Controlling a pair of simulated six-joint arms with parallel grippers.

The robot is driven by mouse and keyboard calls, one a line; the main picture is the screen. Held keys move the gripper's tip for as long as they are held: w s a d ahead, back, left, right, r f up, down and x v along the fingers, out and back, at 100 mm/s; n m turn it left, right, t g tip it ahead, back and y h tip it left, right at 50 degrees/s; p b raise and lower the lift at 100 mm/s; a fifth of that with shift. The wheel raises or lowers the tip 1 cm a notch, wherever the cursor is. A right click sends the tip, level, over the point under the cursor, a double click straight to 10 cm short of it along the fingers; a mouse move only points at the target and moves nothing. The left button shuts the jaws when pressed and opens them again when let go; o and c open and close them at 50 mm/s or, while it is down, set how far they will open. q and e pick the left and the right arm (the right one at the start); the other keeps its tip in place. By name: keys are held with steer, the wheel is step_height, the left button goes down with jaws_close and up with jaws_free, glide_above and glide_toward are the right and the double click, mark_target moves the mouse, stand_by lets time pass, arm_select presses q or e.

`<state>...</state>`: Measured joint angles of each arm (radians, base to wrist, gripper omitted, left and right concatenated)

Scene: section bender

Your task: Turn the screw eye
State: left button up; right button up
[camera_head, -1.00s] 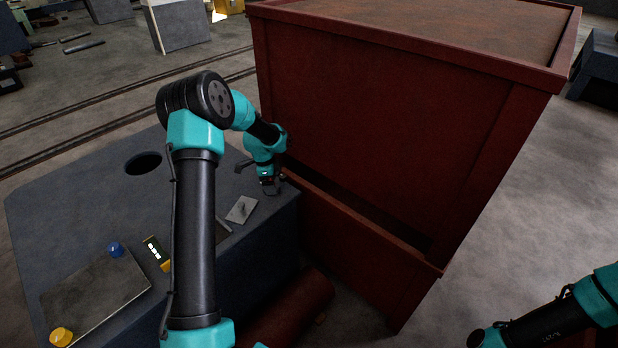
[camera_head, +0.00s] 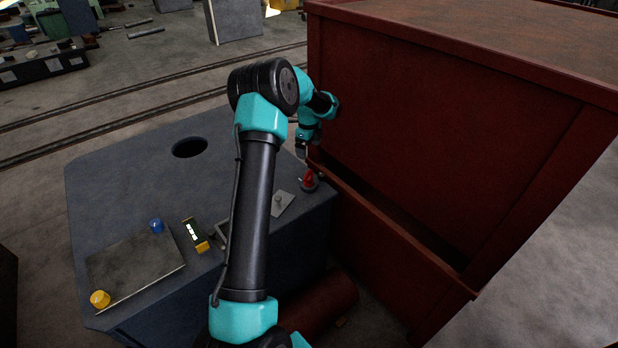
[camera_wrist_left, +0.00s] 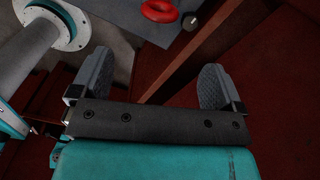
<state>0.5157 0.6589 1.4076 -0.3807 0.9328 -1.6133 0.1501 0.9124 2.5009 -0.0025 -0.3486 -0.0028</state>
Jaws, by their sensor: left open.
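The screw eye, a red ring (camera_head: 309,180), stands at the right edge of the blue-grey machine top, close to the red cabinet. Its red ring (camera_wrist_left: 160,11) also shows at the top of the left wrist view, on a grey surface and clear of the fingers. My left gripper (camera_head: 302,152) is just beyond and above it in the head view, apart from it. In the left wrist view my left gripper (camera_wrist_left: 155,76) has its two grey fingers wide apart with nothing between them. My right gripper is not in view.
The tall red cabinet (camera_head: 440,130) stands close on the right of the machine top (camera_head: 130,190). A small grey plate (camera_head: 283,204), a blue knob (camera_head: 157,226), a yellow knob (camera_head: 99,299) and a display panel (camera_head: 195,235) are on the top.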

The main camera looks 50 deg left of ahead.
mark_target(309, 176)
arm_select(q)
step_height(309, 176, down, 15)
steer(key=shift+f, duration=0.1)
stand_by(0.4)
steer(key=shift+c, duration=0.3)
steer(key=c, duration=0.9)
